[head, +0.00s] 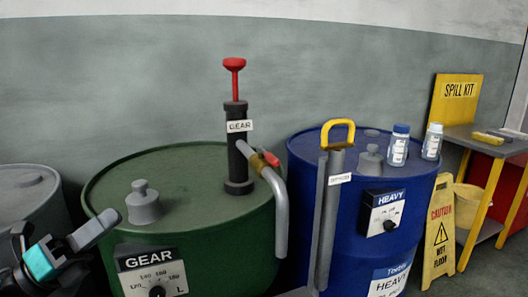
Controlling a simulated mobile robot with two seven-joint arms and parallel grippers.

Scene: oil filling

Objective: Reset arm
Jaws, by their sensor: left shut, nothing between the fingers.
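My left gripper (106,219) shows at the lower left, in front of the green drum, with grey fingers and a teal band behind them. It is shut with nothing held. The lower part of its arm is cut off by the frame edge. The green GEAR drum (110,200) carries a black hand pump (236,150) with a red handle and a grey spout curving down on its right. The blue HEAVY drum (300,150) stands to its right, with a yellow-handled grey pump (332,200) at its left front. My right gripper is not in view.
A grey drum (30,200) stands at the far left. Two small bottles (399,146) stand on the blue drum. A yellow wet-floor sign (440,235) and a spill kit stand (457,98) are at the right. A grey wall is behind.

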